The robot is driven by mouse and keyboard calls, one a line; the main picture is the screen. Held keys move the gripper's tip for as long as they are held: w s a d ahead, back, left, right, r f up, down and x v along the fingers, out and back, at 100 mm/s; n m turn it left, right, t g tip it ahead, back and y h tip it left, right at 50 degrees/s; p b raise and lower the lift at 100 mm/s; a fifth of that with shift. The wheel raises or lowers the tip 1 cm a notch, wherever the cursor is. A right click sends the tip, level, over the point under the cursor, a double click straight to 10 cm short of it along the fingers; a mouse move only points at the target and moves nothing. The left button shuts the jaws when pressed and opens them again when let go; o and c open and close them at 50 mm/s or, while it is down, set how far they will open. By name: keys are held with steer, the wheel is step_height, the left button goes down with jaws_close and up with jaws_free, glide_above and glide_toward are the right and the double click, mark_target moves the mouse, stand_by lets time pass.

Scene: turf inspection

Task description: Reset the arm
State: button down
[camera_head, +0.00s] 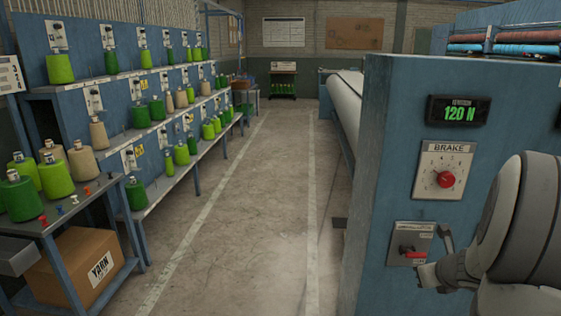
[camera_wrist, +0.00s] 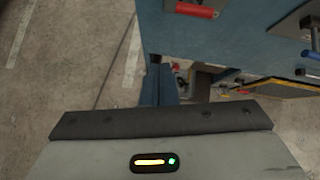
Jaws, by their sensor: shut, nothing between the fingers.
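My arm enters the head view from the right edge, in front of the blue machine cabinet. My gripper (camera_head: 436,262) is low at the right, in front of the cabinet's lower corner and close to a plate with a red-handled lever (camera_head: 412,252). The gripper is shut and empty. I cannot tell from this view whether it touches the plate. In the wrist view the gripper housing fills the bottom, and a red handle (camera_wrist: 196,11) shows at the top, apart from it.
The cabinet (camera_head: 390,130) carries a display reading 120 N (camera_head: 459,112) and a brake dial (camera_head: 444,180). A yarn rack (camera_head: 75,100) with green and beige cones lines the left, with a yarn box (camera_head: 75,270) below. The concrete aisle (camera_head: 265,190) between is clear.

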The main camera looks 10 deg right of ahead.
steer(key=s+a+r+n+g+y, duration=0.2)
steer(key=a+r+n, duration=0.1)
steer(key=a+n, duration=0.7)
steer(key=s+a+r+n+g+y, duration=0.1)
steer(key=s+a+r+n+y, duration=0.15)
steer(key=a+n, duration=0.8)
steer(key=s+a+n+g+h, duration=0.1)
steer(key=s+a+n+h, duration=0.1)
steer(key=s+n, duration=0.4)
steer(key=s+a+n+g+h, duration=0.1)
steer(key=s+a+n, duration=0.3)
steer(key=n, duration=0.5)
steer(key=s+g, duration=0.1)
steer(key=s, duration=0.1)
steer(key=shift+s+a+r+h, duration=0.25)
steer(key=shift+s+r+h, duration=0.05)
steer(key=shift+s+h, duration=0.1)
steer(key=shift+d, duration=0.1)
